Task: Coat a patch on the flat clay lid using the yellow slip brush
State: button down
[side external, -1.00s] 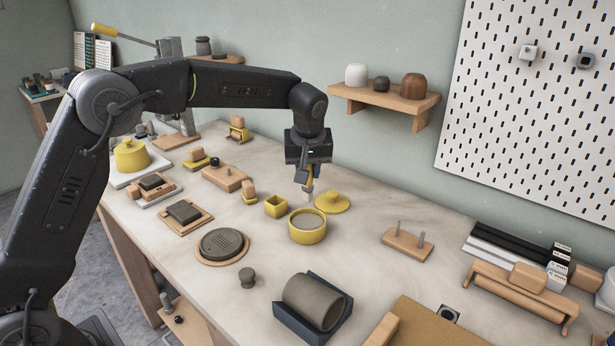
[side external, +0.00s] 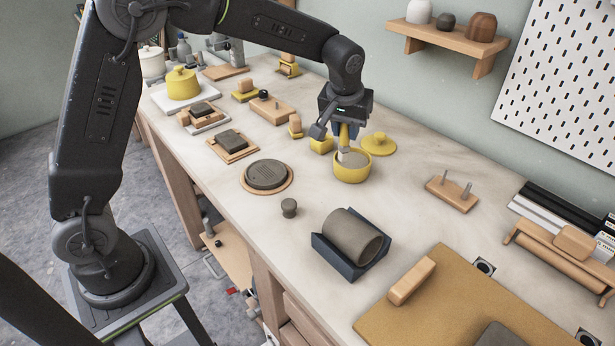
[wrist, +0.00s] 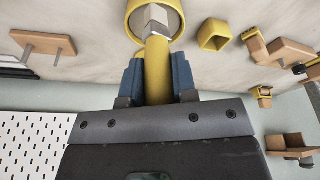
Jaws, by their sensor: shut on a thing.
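My gripper (side external: 343,132) is shut on the yellow slip brush (wrist: 158,72), its blue jaws on either side of the handle. The brush points down, and its pale tip is at the mouth of the yellow slip pot (side external: 352,171). In the wrist view the tip lies over the pot's opening (wrist: 155,18); I cannot tell how deep it reaches. The flat clay lid (side external: 267,173), a dark grey disc with a few marked lines, lies on a round wooden bat to the left of the pot, clear of my gripper.
A yellow pot lid (side external: 379,144) lies just behind the pot, and a small square yellow cup (side external: 321,145) stands at its left. A small grey knob (side external: 289,207) and a clay cylinder in a blue cradle (side external: 352,243) are nearer. Bare tabletop lies between clay lid and pot.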

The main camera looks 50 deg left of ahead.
jog(key=s+d+f+m+h, duration=0.1)
jog(key=s+f+m, duration=0.4)
jog(key=s, duration=0.4)
jog(key=a+r+g, duration=0.3)
jog(key=a+r, duration=0.4)
jog(key=a, duration=0.7)
jog(key=shift+w+r, duration=0.2)
jog(key=shift+w, duration=0.25)
notch_tip(320, 180, down, 6)
jog(key=shift+f, duration=0.2)
jog(key=shift+s+f, duration=0.2)
jog(key=shift+f, duration=0.1)
jog(key=shift+s, duration=1.6)
